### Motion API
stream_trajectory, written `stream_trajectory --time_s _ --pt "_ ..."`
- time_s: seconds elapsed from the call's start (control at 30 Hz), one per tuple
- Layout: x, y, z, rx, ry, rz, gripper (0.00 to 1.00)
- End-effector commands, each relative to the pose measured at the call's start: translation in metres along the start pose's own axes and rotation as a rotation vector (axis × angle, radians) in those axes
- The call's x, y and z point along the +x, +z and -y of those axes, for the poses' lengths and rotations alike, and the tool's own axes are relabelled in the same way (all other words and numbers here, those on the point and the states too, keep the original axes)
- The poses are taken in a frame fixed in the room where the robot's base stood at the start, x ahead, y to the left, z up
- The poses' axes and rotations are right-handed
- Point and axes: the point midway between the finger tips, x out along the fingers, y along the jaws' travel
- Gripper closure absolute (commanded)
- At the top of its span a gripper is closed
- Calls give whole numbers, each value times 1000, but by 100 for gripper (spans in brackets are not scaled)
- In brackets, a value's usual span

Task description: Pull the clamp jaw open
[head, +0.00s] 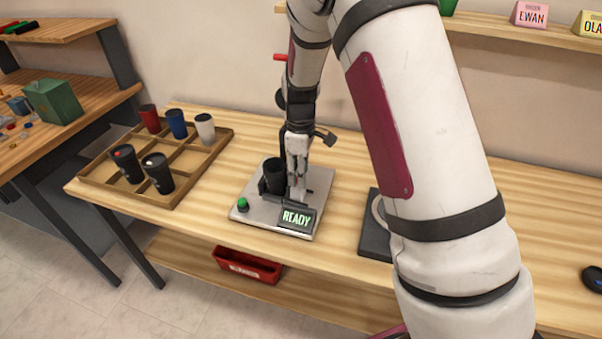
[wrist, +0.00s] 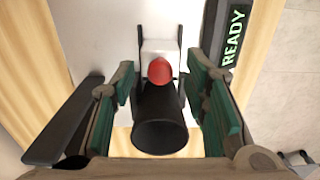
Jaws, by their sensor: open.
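The laser marker (head: 250,203) is a grey plate with a dark display reading READY (head: 297,218); the display also shows in the wrist view (wrist: 234,35). A black tumbler (head: 275,180) stands upright on it; its open mouth shows in the wrist view (wrist: 160,136). Beside the tumbler, the clamp jaw (wrist: 157,47) is a pale block with black side pieces and a red knob (wrist: 159,71). My gripper (head: 297,192) points down over the marker. In the wrist view its teal-padded fingers (wrist: 168,85) are open, one on each side of the knob, apart from it. The jaw is mostly hidden in the head view.
A wooden tray (head: 97,184) with several tumblers stands left on the bench. A green button (head: 242,204) sits at the marker's front left corner. A dark flat pad (head: 373,238) lies to the right, partly behind my arm. A red bin (head: 247,265) rests on the lower shelf.

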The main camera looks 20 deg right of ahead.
Motion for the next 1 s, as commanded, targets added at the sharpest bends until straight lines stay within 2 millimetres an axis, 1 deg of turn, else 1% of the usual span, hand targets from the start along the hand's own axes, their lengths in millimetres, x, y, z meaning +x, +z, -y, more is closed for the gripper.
stream_trajectory --time_s 0.3,0.4,0.5,0.6,0.7,1.0 --pt "-62 0 -1 0 3 -2 59" --pt "-80 0 -1 1 3 -2 59" --pt "-95 1 -1 0 1 0 59" --pt "-104 1 0 0 0 0 59" --pt "-110 1 0 0 -1 1 59" --pt "-111 1 0 0 -1 2 59"
